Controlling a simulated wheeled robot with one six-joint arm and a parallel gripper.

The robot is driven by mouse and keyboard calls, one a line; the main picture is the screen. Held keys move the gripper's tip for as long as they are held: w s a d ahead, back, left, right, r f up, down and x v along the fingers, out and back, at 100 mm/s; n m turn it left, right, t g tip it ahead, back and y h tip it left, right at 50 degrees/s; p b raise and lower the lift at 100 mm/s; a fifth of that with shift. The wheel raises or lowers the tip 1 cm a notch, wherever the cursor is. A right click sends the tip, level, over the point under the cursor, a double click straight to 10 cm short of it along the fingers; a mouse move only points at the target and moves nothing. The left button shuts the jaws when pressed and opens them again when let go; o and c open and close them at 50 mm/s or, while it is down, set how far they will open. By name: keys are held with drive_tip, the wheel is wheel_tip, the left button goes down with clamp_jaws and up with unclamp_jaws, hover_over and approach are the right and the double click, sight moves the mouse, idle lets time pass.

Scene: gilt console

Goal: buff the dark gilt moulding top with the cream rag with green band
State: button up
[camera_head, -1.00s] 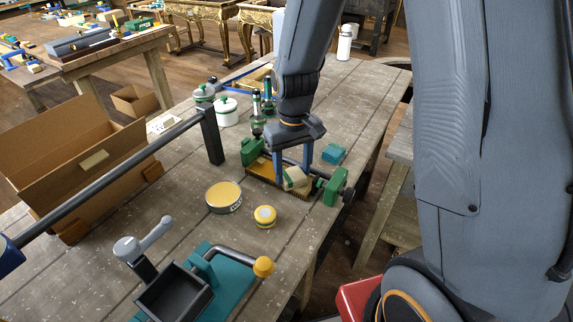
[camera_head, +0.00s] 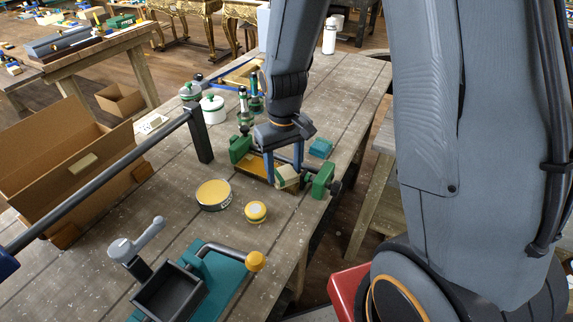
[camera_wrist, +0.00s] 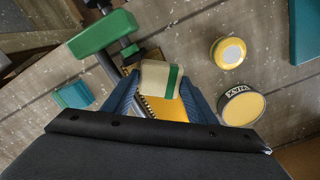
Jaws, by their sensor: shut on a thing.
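The cream rag with green band (camera_wrist: 158,76) is between the two blue fingers of my gripper (camera_wrist: 158,98) in the wrist view. My gripper (camera_head: 283,172) is shut on the rag (camera_head: 287,177) in the head view, low over the gilt moulding. The dark gilt moulding (camera_head: 257,169) lies between the green clamp jaws on the bench. Its golden surface also shows in the wrist view (camera_wrist: 168,108). The rag lies over the end nearer the right-hand jaw and hides part of it. I cannot tell how firmly it touches.
Green clamp jaws (camera_head: 323,181) and a dark bar flank the moulding. A teal block (camera_head: 320,148) sits just behind. A round yellow-topped tin (camera_head: 213,194) and a small yellow pot (camera_head: 256,212) stand in front. Bottles (camera_head: 245,112) stand behind left. An open cardboard box (camera_head: 80,165) is at left.

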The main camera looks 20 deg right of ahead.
drive_tip(key=shift+w+d+f, duration=0.15)
drive_tip(key=shift+w+d, duration=0.55)
drive_tip(key=shift+s+a+p, duration=0.35)
drive_tip(key=shift+s+a, duration=0.3)
drive_tip(key=shift+s, duration=0.1)
drive_tip(key=shift+w+d, duration=0.65)
drive_tip(key=shift+w, duration=0.1)
drive_tip(key=shift+s+a+p, duration=0.3)
drive_tip(key=shift+s+a, duration=0.35)
drive_tip(key=shift+s, duration=0.1)
drive_tip(key=shift+w+d, duration=0.3)
drive_tip(key=shift+w, duration=0.05)
drive_tip(key=shift+w+a, duration=4)
drive_tip(key=shift+w+d, duration=0.3)
drive_tip(key=shift+d, duration=0.1)
drive_tip(key=shift+s+d+p, duration=0.6)
drive_tip(key=shift+s+d, duration=0.7)
drive_tip(key=shift+s, duration=0.05)
drive_tip(key=shift+s+d+p, duration=0.1)
drive_tip(key=shift+s+d, duration=0.65)
drive_tip(key=shift+s, duration=0.25)
drive_tip(key=shift+s+d+p, duration=0.1)
drive_tip(key=shift+s+d, duration=0.7)
drive_tip(key=shift+s, duration=0.2)
drive_tip(key=shift+s+d+p, duration=0.1)
drive_tip(key=shift+s+d, duration=0.65)
drive_tip(key=shift+s, duration=0.25)
drive_tip(key=shift+r, duration=3)
